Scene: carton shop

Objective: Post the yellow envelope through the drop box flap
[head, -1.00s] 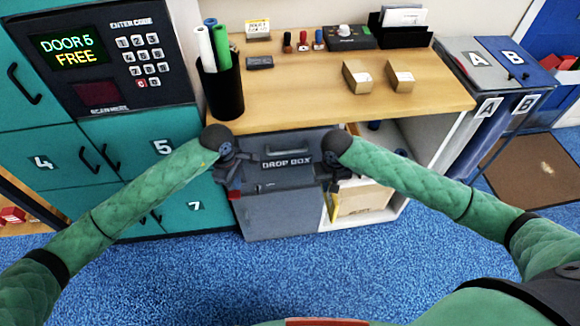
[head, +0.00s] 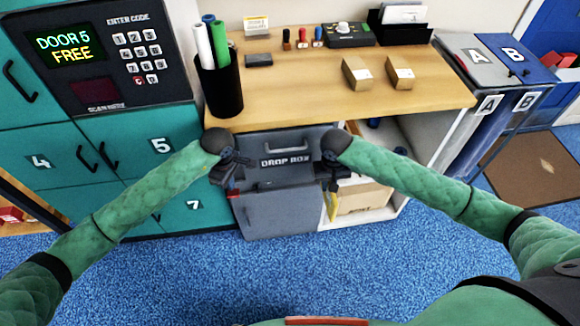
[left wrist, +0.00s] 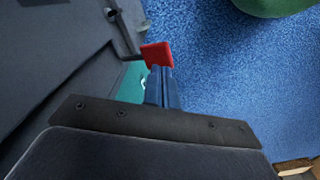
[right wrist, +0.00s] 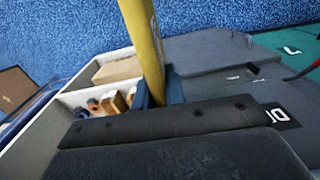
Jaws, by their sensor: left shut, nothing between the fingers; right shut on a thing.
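The grey drop box (head: 285,140) stands under the counter, with its label and handle facing me. Its grey lower front panel (head: 280,214) looks tilted outward at the top; how far is unclear. My left gripper (head: 229,187) is shut and empty at the box's left side. A red tab (left wrist: 157,55) shows at its fingertips in the left wrist view; whether they touch is unclear. My right gripper (head: 333,187) is shut on the yellow envelope (head: 331,208), seen edge-on at the box's right side. The envelope (right wrist: 143,40) extends beyond the fingers in the right wrist view.
An open white shelf (head: 398,206) with a cardboard box (head: 362,198) is right of the drop box. Teal lockers (head: 120,205) stand at left. The wooden counter (head: 300,90) overhangs above. Blue carpet (head: 280,270) in front is clear.

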